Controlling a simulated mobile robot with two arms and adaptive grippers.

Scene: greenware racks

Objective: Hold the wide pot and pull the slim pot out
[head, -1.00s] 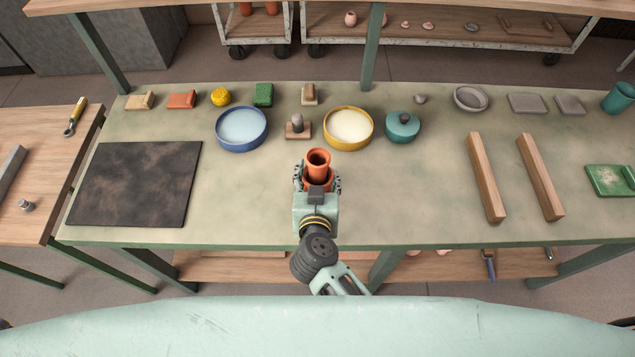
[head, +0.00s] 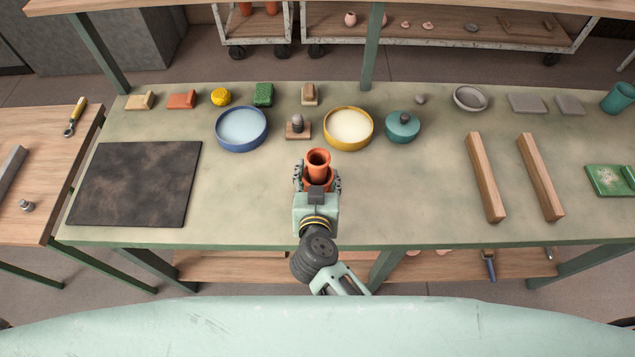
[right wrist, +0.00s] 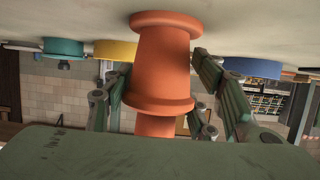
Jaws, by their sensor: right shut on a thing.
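The wide pot (right wrist: 160,65) is terracotta orange with a thick rim. It stands upright at the near middle of the table, and its rim shows behind my right gripper in the head view (head: 329,182). The slim pot (head: 318,160) is the same orange and sits nested in the wide pot, with its open top sticking up above the wide rim. In the right wrist view, which is upside down, part of the slim pot (right wrist: 155,126) shows past the rim. My right gripper (head: 318,180) is shut on the wide pot, one finger on each side. My left gripper is out of view.
A blue bowl (head: 240,147), a yellow bowl (head: 348,145) and a teal lidded jar (head: 403,130) stand behind the pots. A dark board (head: 135,185) lies left, two wooden bars (head: 486,178) lie right. The table beside the pots is clear on both sides.

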